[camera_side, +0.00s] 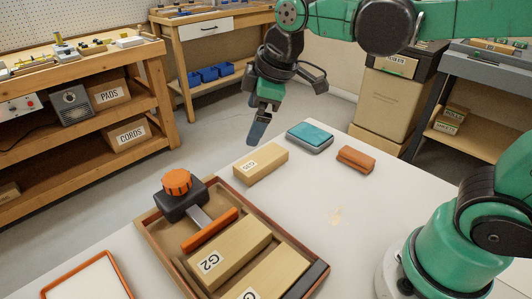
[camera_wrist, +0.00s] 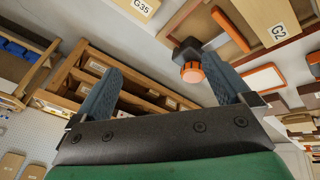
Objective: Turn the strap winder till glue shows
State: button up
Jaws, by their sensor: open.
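What I take to be the strap winder is a dark block (camera_side: 181,203) topped by a ribbed orange knob (camera_side: 177,181), at the far left corner of a brown tray (camera_side: 152,236). A grey metal bar (camera_side: 206,222) runs from it to an orange bar (camera_side: 210,230). My gripper (camera_side: 259,128) is open and empty, in the air beyond the bench's far edge, well apart from the winder. In the wrist view, the knob (camera_wrist: 192,72) shows between my two spread fingers (camera_wrist: 165,72), in the distance. I see nothing that I can tell is glue.
Wooden blocks marked G2 (camera_side: 230,243) and G (camera_side: 268,277) lie in the tray. Behind it are a block marked G35 (camera_side: 260,164), a teal-topped box (camera_side: 310,136) and an orange-brown block (camera_side: 356,159). An orange-rimmed white pad (camera_side: 88,281) lies front left. The bench's right middle is mostly clear.

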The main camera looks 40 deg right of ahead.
jog(key=w+a+n+g, duration=0.2)
jog(key=w+a+n, duration=0.4)
jog(key=n, duration=0.3)
jog(key=n+g, duration=0.2)
jog(key=n, duration=0.6)
send_over(176, 177)
jog(key=shift+h, duration=0.3)
jog(key=f, duration=0.4)
jog(key=shift+d+f, duration=0.2)
jog(key=shift+a+f+g, duration=0.2)
jog(key=shift+g, duration=0.1)
jog(key=shift+f, duration=2.8)
jog(key=c, duration=1.3)
